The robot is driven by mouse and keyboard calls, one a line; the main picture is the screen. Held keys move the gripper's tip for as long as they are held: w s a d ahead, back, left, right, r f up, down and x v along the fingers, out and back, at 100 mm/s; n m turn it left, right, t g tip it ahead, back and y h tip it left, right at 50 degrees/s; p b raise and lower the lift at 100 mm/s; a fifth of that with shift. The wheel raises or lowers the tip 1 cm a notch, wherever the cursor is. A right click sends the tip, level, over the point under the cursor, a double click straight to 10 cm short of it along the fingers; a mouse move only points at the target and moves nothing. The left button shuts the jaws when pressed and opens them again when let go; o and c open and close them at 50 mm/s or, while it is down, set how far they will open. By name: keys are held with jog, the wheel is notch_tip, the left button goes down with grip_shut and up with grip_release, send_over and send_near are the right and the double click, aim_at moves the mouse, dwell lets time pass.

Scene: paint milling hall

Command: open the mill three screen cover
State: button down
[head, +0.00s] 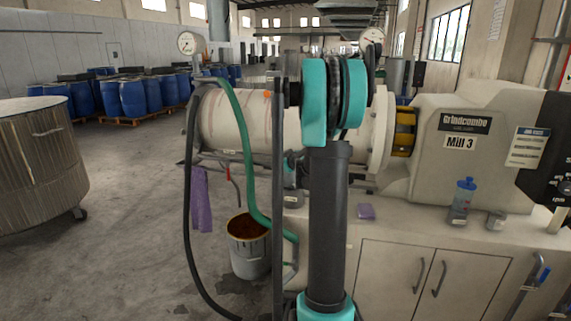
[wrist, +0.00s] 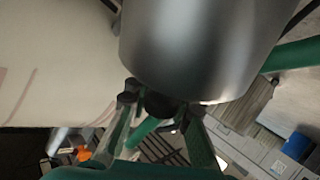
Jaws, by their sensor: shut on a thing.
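Mill three, a cream machine labelled "Mill 3" (head: 460,142), stands on a cabinet, with its pale horizontal barrel (head: 235,120) reaching left. In the wrist view the cream surface (wrist: 55,55) fills the left side. A large grey metal cylinder (wrist: 200,45) fills the top middle; I cannot tell whether it is the screen cover. My gripper (wrist: 159,104) has its green fingers closed around a dark round knob-like piece (wrist: 160,106) just below the cylinder. What the knob joins is hidden. In the head view my arm hides my gripper and part of the barrel.
A bucket of brown liquid (head: 249,252) stands on the floor below the barrel.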

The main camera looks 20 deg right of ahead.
jog(key=w+a+f+n+g+h, duration=0.4)
jog(key=a+f+n+g+h, duration=0.1)
jog(key=g+h, duration=0.1)
jog(key=shift+a+f, duration=0.35)
dwell(0.5)
dwell(0.3)
jog(key=c, duration=1.4)
grip_release()
jog(key=shift+o, duration=0.2)
jog(key=shift+s, duration=0.1)
jog(key=v, duration=1.2)
